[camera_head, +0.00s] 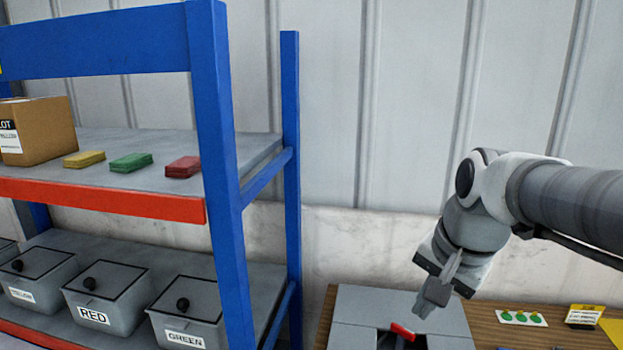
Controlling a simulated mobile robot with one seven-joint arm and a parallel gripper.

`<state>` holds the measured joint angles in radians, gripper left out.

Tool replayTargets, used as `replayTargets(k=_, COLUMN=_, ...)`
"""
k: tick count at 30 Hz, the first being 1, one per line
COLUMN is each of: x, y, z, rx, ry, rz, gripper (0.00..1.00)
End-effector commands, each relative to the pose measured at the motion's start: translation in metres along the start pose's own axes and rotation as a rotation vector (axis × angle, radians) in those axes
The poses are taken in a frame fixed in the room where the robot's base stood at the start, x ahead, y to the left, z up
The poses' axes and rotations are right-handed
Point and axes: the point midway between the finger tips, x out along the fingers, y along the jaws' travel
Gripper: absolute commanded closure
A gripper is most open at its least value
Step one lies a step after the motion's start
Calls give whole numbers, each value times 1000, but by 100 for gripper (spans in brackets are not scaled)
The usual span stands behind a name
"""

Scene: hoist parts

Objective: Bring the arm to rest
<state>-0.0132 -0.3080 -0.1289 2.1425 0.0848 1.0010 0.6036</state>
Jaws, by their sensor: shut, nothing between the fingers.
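My gripper (422,304) hangs from my arm on the right of the view, with its fingers pointing down. It is shut and holds nothing. Its fingertips are just above a grey box-like unit (366,305) on the wooden table. A small red piece (403,331) shows at a dark recess in this unit, close below the fingertips; I cannot tell if they touch.
A blue and orange shelf rack (222,170) stands at left. It bears a cardboard box (45,130), yellow (84,159), green (131,162) and red (183,167) blocks, and lidded grey bins. The table (475,323) holds a card with green dots (521,318). Air between rack and arm is clear.

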Motion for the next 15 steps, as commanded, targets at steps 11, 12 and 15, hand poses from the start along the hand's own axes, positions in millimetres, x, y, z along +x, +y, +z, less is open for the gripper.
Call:
replayTargets(k=11, x=-12, y=40, z=72, rx=-571, ry=142, rz=-17, gripper=100)
replayTargets(k=12, x=-12, y=43, z=76, rx=-615, ry=155, rz=-14, gripper=100)
replayTargets(k=15, x=-10, y=50, z=85, rx=-703, ry=180, rz=-5, gripper=100)
